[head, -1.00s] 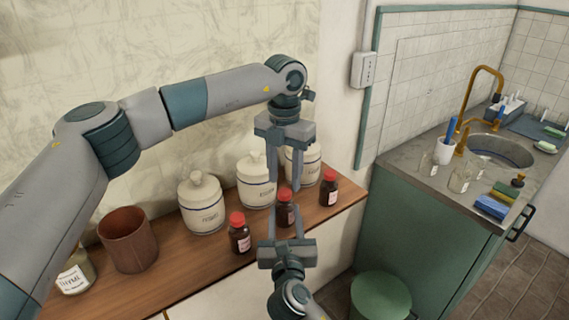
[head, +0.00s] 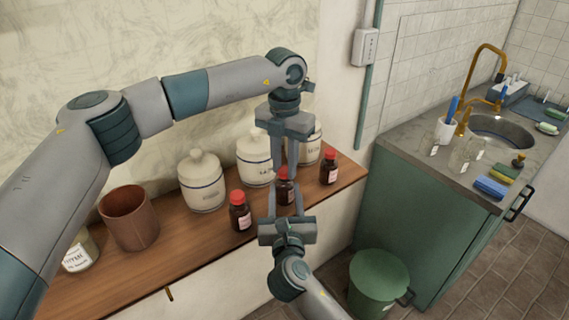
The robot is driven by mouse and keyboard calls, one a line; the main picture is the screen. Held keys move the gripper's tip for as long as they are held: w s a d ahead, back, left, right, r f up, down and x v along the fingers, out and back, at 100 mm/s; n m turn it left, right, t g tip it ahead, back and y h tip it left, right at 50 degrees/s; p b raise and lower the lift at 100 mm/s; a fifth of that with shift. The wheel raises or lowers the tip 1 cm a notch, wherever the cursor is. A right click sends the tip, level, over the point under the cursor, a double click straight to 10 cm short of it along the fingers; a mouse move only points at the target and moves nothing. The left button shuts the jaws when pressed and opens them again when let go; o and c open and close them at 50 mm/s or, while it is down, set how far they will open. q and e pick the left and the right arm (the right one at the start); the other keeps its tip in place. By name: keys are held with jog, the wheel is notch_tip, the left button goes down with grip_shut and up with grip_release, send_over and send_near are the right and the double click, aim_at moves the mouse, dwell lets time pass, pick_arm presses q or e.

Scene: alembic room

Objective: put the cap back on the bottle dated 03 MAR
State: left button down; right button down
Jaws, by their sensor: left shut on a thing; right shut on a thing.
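Three dark brown bottles with red caps and pale labels stand on the wooden shelf (head: 200,238): a left bottle (head: 240,216), a middle bottle (head: 286,191) and a right bottle (head: 329,172). The dates are too small to read. My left gripper (head: 284,172) points down from above, shut on the red cap (head: 283,172) at the top of the middle bottle. Its fingers partly hide the cap, so I cannot tell whether it is seated on the neck. My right gripper (head: 286,192) reaches in from the front and is shut on the middle bottle, which looks upright.
Several lidded white jars, including one at the left (head: 203,183), stand behind the bottles. A brown pot (head: 129,218) and a labelled jar (head: 80,252) are farther left. A green bin (head: 378,283) is on the floor. The sink counter (head: 403,158) is at right.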

pick_arm(q)
jog(key=c, duration=1.4)
grip_release()
jog(key=shift+r, duration=0.1)
notch_tip(320, 180, up, 12)
jog(key=shift+f, duration=0.1)
pick_arm(e)
jog(key=c, duration=1)
grip_release()
jog(key=shift+s, duration=0.1)
